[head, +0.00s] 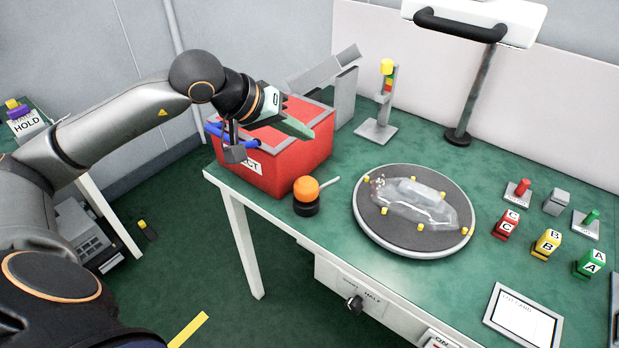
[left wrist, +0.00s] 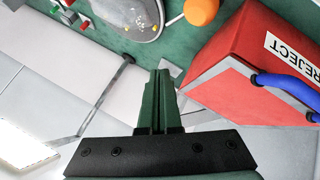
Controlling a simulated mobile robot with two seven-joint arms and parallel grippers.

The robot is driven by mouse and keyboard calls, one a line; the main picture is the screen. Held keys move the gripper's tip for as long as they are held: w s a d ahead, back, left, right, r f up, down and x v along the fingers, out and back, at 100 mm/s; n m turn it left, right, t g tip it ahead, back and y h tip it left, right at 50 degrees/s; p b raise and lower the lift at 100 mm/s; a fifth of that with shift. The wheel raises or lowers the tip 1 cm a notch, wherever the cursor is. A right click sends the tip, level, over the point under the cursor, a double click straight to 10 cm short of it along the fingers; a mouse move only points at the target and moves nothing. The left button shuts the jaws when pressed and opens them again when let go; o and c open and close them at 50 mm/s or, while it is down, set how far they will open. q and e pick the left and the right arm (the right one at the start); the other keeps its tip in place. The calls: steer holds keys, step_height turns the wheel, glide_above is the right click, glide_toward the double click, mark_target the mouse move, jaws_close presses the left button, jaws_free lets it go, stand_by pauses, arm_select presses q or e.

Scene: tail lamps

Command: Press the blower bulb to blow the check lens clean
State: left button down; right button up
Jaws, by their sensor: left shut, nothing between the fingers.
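The blower bulb, an orange ball (head: 306,188) on a black base with a pale nozzle, stands near the table's left front edge; it also shows at the top of the left wrist view (left wrist: 201,11). A clear lens (head: 415,203) lies on the round grey turntable (head: 372,232) to the bulb's right, with a patch of specks at its left end. My left gripper (head: 308,132) is shut and empty, above the red bin and higher than the bulb, apart from it. In the left wrist view its fingers (left wrist: 158,78) are together. My right gripper is not seen.
A red reject bin (head: 296,165) with a blue handle stands left of the bulb. A stand with a yellow top (head: 387,68) and a lamp post (head: 466,95) are behind. Lettered red, yellow and green blocks (head: 547,244) and a card (head: 522,318) lie at right.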

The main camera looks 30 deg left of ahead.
arm_select(q)
steer(key=shift+f+b, duration=0.65)
steer(key=shift+f, duration=0.2)
steer(key=b, duration=0.5)
glide_above(302, 184)
step_height(302, 184, down, 6)
steer(key=shift+f+b, duration=0.5)
steer(key=shift+f, duration=0.15)
stand_by(0.7)
